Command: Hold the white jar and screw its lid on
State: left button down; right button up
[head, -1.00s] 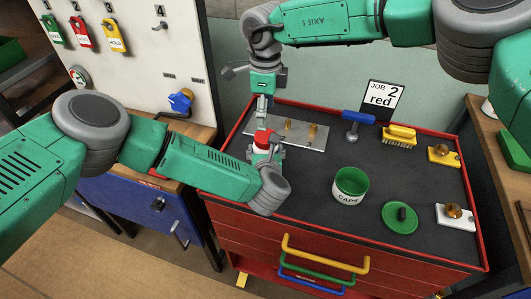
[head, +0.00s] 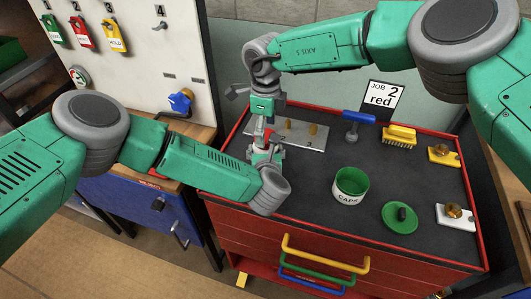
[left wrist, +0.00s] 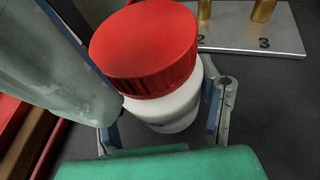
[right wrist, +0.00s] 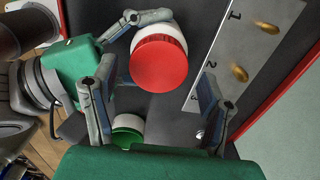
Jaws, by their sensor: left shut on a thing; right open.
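The white jar (left wrist: 172,112) stands upright in my left gripper (head: 264,152), which is shut on its body. A red ribbed lid (left wrist: 145,50) sits on top of the jar; I cannot tell how tightly. In the right wrist view the red lid (right wrist: 158,66) shows from above with a white rim of the jar (right wrist: 160,29) behind it. My right gripper (head: 265,126) is open above the jar, with its fingers apart on either side of the lid in its own wrist view. In the head view the grippers hide most of the jar and lid.
A metal plate (head: 312,142) with brass pegs lies close behind the jar. To the right are a tub marked CAPS (head: 350,190), a round green piece with a black knob (head: 400,218), a blue-handled tool (head: 355,120) and a yellow brush (head: 399,135). A red rim edges the dark top.

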jog(key=shift+f, duration=1.05)
jog(key=c, duration=1.2)
jog(key=m, duration=0.4)
jog(key=shift+w, duration=0.1)
jog(key=m, duration=0.3)
jog(key=o, duration=1.3)
